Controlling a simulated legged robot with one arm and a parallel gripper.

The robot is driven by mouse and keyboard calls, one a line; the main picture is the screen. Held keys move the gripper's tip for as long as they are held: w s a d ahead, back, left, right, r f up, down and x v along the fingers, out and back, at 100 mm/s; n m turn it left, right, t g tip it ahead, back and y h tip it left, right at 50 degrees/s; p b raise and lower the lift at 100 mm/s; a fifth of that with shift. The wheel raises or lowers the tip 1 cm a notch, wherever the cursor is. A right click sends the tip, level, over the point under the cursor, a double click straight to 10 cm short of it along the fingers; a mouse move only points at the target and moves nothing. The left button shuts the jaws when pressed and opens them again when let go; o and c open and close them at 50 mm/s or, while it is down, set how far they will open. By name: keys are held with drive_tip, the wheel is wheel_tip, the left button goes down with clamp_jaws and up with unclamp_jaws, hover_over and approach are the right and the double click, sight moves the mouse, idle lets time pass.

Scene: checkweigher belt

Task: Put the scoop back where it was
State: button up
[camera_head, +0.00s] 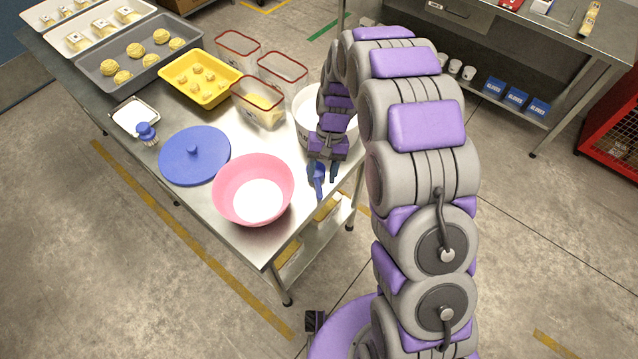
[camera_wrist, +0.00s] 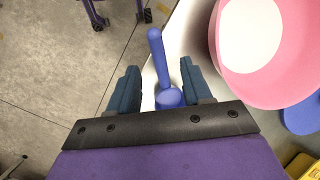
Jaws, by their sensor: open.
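The blue scoop (camera_head: 319,182) is at the front right edge of the steel table, just right of the pink bowl. In the wrist view its handle (camera_wrist: 158,55) points away from me and its rounded end lies between my fingers. My gripper (camera_head: 322,172) is open, with one finger on each side of the scoop; it also shows in the wrist view (camera_wrist: 160,82). I cannot tell whether a finger touches it. A white tub (camera_head: 303,125) stands behind my gripper, partly hidden by my arm.
The pink bowl (camera_head: 225,190) holds something white and stands close to my gripper. A blue lid (camera_head: 195,160), a yellow tray (camera_head: 199,97) of dough pieces, and red-rimmed clear containers (camera_head: 283,68) crowd the table. Bare steel shows at the front corner (camera_head: 262,248).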

drive_tip(key=v, duration=0.4)
drive_tip(key=shift+w+d+r+p, duration=0.15)
drive_tip(key=shift+r+p, duration=0.2)
drive_tip(key=s+d+r+t, duration=0.1)
drive_tip(key=s+d+r, duration=0.3)
drive_tip(key=s+r, duration=0.3)
drive_tip(key=s+d+r, duration=0.4)
drive_tip(key=s+r, duration=0.3)
drive_tip(key=s, duration=0.1)
drive_tip(key=s+d+r+h, duration=0.1)
drive_tip(key=s+d, duration=0.1)
drive_tip(key=s, duration=0.6)
drive_tip(key=s+d+t, duration=0.1)
drive_tip(key=s+d, duration=0.2)
drive_tip(key=s, duration=0.6)
drive_tip(key=shift+s+r+m+h, duration=0.15)
drive_tip(key=shift+r+m+h, duration=0.15)
drive_tip(key=shift+r+h, duration=0.1)
